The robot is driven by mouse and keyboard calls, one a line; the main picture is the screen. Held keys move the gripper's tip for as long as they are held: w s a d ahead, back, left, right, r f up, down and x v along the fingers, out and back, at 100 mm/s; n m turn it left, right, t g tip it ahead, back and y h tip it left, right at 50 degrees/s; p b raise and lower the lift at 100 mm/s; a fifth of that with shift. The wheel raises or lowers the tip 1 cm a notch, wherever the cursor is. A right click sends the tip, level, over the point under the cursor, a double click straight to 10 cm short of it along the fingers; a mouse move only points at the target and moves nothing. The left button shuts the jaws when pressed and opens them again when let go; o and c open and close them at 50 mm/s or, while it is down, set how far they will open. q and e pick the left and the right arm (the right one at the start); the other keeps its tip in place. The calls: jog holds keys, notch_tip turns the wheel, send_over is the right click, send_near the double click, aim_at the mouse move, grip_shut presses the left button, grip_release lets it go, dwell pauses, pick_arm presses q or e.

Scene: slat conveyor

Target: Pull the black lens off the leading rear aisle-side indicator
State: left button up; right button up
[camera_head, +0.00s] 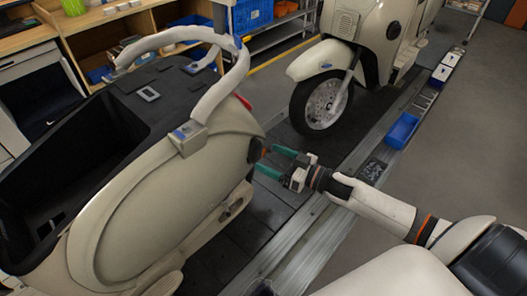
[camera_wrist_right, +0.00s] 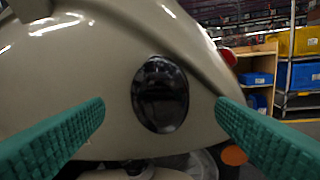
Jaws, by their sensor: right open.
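The black lens (camera_wrist_right: 160,94) is a glossy dark oval on the cream rear body panel, seen face-on in the right wrist view. In the head view it shows as a dark patch (camera_head: 254,150) at the rear of the leading scooter (camera_head: 150,215). My right gripper (camera_head: 268,161) has teal fingers and points at this rear end. In the wrist view its fingers stand open on either side of the lens, with nothing between them and apparently short of it. My left gripper is not in view.
A second cream scooter (camera_head: 370,45) stands behind, its front wheel facing this one. A blue bin (camera_head: 402,130) sits on the conveyor's side rail. An orange round reflector (camera_wrist_right: 234,156) is low right of the lens. Shelves with blue bins line the back; the right floor is clear.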

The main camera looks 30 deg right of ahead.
aim_at(260, 154)
jog(key=shift+x, duration=1.85)
jog(key=shift+c, duration=0.5)
jog(key=c, duration=0.9)
jog(key=shift+s+d+p, duration=0.1)
jog(key=shift+d+p, duration=0.05)
jog(key=shift+p, duration=0.15)
jog(key=shift+s+d, duration=0.15)
jog(key=shift+s, duration=0.1)
jog(key=shift+p+v, duration=0.45)
jog(key=shift+v, duration=0.65)
jog(key=shift+p+v, duration=0.45)
jog(key=shift+v, duration=0.5)
jog(key=shift+r, duration=0.15)
